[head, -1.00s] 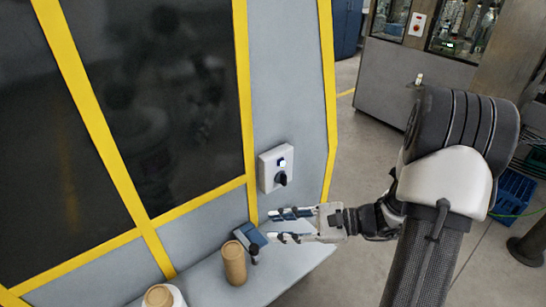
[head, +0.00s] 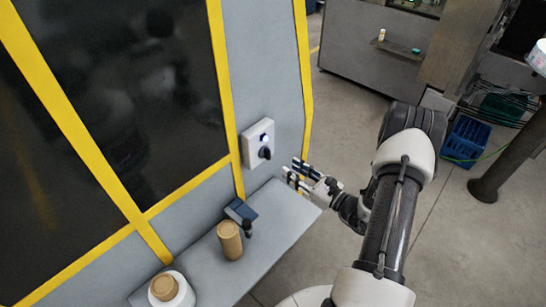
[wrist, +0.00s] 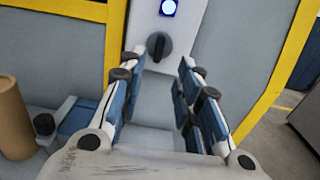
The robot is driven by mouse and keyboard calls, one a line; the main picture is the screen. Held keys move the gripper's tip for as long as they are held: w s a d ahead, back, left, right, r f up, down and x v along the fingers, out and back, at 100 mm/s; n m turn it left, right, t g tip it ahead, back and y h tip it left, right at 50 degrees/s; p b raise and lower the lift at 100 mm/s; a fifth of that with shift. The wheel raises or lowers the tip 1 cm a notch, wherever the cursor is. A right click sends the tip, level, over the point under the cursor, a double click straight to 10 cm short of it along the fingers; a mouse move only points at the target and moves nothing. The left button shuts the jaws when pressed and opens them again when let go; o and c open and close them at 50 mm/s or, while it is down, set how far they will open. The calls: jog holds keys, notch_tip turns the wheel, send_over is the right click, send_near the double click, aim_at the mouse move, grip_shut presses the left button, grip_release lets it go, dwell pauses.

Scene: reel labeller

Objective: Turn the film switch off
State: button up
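The film switch is a black rotary knob (head: 265,153) on a light grey box (head: 254,143) fixed to the machine's grey panel. A blue-white lamp above the knob is lit. In the wrist view the knob (wrist: 158,46) sits just beyond my fingertips, between them in the picture, its grip bar close to upright. The lamp (wrist: 169,8) glows at the top edge. My gripper (head: 297,171) is open and empty, to the lower right of the box in the head view, apart from the knob. In the wrist view my gripper (wrist: 162,65) has its two blue-padded fingers spread.
A grey ledge (head: 283,211) runs below the panel. On it stand a brown cylinder (head: 230,240), a white roll with a brown core (head: 170,289), a dark blue block (head: 240,211) and a small black-topped item (head: 247,228). Yellow frame strips border the panel.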

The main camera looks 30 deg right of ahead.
aim_at(270, 155)
jog(key=x, duration=0.9)
jog(key=shift+w+a, duration=0.1)
jog(key=shift+w, duration=0.1)
jog(key=shift+c, duration=0.2)
grip_shut()
